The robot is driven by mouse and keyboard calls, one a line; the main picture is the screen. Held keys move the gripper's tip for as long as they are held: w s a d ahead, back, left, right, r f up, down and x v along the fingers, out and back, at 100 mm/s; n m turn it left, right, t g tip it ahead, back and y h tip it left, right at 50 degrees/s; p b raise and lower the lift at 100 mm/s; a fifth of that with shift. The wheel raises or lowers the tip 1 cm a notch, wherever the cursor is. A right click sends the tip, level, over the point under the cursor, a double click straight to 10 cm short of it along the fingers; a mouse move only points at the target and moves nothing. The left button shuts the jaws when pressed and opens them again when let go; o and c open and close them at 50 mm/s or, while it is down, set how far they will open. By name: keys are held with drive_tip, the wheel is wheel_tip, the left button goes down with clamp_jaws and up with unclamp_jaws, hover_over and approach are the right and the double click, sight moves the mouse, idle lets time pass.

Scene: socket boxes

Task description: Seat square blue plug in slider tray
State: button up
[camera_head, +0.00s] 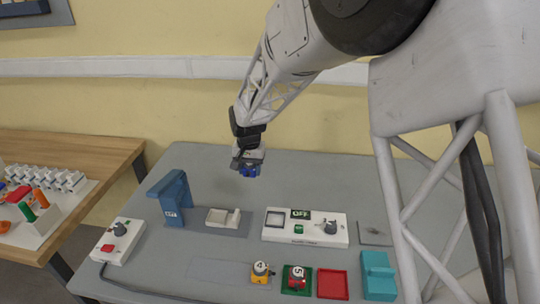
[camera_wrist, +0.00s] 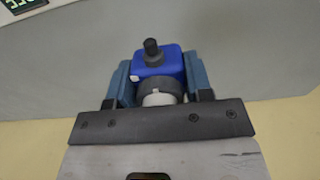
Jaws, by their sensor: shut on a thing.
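The square blue plug (camera_head: 250,171) hangs in my gripper (camera_head: 248,163), above the back part of the grey table. In the wrist view the blue plug (camera_wrist: 158,64) sits between the two blue-grey fingers of my gripper (camera_wrist: 158,80), with a black knob or pin on it. My gripper is shut on it. A small light-coloured tray (camera_head: 222,218) on a grey base stands on the table, below and left of my gripper; it may be the slider tray. It looks empty, though its inside is small in view.
A blue post (camera_head: 174,198) stands left of the tray. A white panel (camera_head: 305,229) marked OFF lies to the right. Yellow (camera_head: 261,273) and red (camera_head: 295,279) numbered pieces, a red tray (camera_head: 332,284) and a teal block (camera_head: 378,276) line the front.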

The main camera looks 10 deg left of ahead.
hover_over(217, 219)
wheel_tip(217, 219, down, 4)
drive_tip(key=shift+w+a+f, duration=0.1)
drive_tip(key=shift+f, duration=0.05)
drive_tip(key=shift+f, duration=0.2)
drive_tip(key=shift+f, duration=2.65)
